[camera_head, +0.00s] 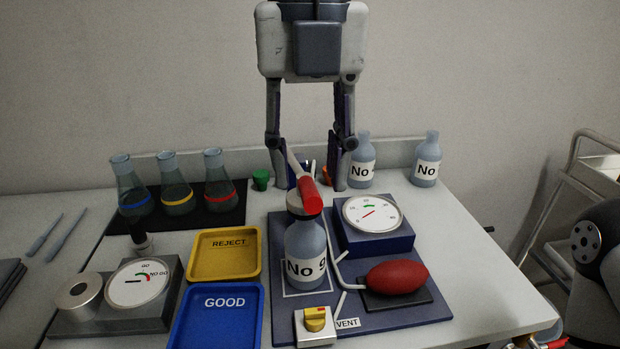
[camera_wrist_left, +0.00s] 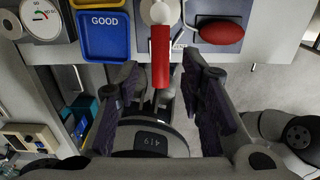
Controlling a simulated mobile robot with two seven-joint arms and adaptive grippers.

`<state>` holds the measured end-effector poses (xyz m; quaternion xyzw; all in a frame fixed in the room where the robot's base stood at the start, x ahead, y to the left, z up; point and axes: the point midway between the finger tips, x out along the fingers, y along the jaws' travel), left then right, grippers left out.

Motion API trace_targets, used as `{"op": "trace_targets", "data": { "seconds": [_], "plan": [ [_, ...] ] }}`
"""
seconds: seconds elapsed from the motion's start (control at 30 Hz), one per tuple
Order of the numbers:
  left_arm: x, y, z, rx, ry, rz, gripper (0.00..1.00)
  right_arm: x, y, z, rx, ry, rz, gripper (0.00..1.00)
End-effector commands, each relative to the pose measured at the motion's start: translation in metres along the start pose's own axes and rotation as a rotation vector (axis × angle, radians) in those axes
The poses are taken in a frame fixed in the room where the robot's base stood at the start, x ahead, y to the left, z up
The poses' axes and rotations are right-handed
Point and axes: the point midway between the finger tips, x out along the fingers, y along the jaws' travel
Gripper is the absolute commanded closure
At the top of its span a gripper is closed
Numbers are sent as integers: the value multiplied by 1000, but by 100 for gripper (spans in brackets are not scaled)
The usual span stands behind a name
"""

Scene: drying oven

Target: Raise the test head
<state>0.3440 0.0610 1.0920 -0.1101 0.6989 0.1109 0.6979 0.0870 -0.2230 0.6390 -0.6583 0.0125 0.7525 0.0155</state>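The test head (camera_head: 293,203) sits on the mouth of an upright bottle labelled No 9 (camera_head: 305,252). It has a red handle (camera_head: 310,195), which also shows in the left wrist view (camera_wrist_left: 160,55). My left gripper (camera_head: 312,184) hangs from the top of the head view, fingers spread and pointing down. In the left wrist view its open fingers (camera_wrist_left: 160,80) stand on either side of the handle's lower end, with gaps visible. Whether either finger touches the handle cannot be told. My right gripper is not clearly in view.
The blue base plate (camera_head: 400,318) carries a dial gauge (camera_head: 371,213), a red bulb (camera_head: 397,277) and a yellow vent knob (camera_head: 315,319). A yellow REJECT tray (camera_head: 224,272) and blue GOOD tray (camera_head: 218,329) lie left. Flasks (camera_head: 175,195) and two bottles (camera_head: 426,160) stand behind.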

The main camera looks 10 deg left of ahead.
Motion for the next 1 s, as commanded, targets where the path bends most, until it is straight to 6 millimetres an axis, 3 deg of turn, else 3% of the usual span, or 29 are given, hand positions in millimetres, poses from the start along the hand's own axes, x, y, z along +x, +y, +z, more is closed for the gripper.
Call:
{"op": "trace_targets", "data": {
  "seconds": [0.2,0.47,0.63,1.0],
  "plan": [
    [28,0,0,0,-2,-1,65,-2,0,-2,0,9,0,100],
    [32,0,0,-1,-1,-2,65,-2,0,-2,0,9,0,100],
    [31,0,0,-1,-1,-2,99,-2,0,-2,0,9,0,100],
    [22,-1,7,-9,64,0,100,0,0,0,0,0,0,100]
  ]
}}
